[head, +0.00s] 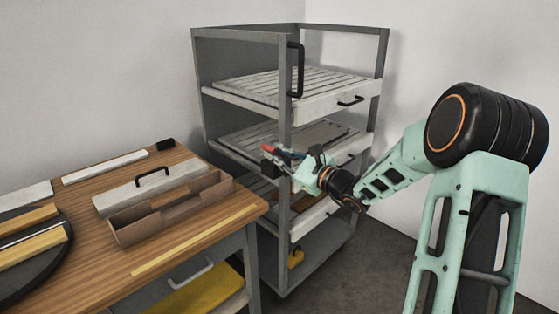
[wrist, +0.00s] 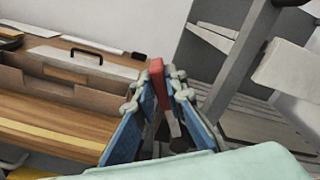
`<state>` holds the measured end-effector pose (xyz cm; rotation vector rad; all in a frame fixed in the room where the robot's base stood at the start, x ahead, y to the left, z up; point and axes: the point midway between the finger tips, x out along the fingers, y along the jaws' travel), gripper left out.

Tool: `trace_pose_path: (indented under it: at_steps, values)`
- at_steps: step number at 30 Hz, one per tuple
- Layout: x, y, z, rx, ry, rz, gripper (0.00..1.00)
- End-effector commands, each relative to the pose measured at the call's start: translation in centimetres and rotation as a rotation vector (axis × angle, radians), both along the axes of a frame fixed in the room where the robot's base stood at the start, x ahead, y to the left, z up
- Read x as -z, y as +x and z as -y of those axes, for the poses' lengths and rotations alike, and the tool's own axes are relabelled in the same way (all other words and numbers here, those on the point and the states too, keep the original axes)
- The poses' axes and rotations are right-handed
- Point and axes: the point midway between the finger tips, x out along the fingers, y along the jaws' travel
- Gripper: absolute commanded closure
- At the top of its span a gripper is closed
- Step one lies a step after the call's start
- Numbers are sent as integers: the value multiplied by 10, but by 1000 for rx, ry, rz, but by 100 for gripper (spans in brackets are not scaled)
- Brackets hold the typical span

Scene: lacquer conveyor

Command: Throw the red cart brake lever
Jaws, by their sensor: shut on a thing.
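The grey cart (head: 240,36) stands at the centre of the head view, with several light slatted trays on its shelves. The red brake lever (wrist: 156,68) stands upright between the fingers of my gripper (wrist: 166,78) in the wrist view. My gripper is shut on it. In the head view the red lever tip (head: 268,148) shows at the end of my gripper (head: 277,154), in front of the cart's near post.
A wooden workbench (head: 197,237) stands to the left of the cart, holding a brown divided box (head: 120,232), a light panel with a black handle (head: 152,170) and a dark round turntable (head: 62,262). Its open drawer holds yellow material (head: 197,294). Bare floor shows right of the cart.

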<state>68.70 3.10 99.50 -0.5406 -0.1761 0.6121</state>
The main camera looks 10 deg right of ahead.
Motion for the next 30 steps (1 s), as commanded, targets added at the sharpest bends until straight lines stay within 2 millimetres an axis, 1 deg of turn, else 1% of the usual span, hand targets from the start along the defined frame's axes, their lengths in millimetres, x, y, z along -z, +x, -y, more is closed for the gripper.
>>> trace_pose_path:
  at_steps: [1, 9, 21, 22, 26, 27, 30]
  values:
    - [5, -1, -1, 1, -13, 8, 100]
    - [6, -4, -4, 1, -52, 36, 100]
    - [6, -4, -5, -1, -58, 37, 100]
    - [6, -4, -5, -1, -58, 37, 87]
    - [6, -4, -5, -1, -57, 38, 72]
    - [5, -4, -5, -1, -57, 38, 71]
    - [5, -4, -5, 0, -55, 38, 71]
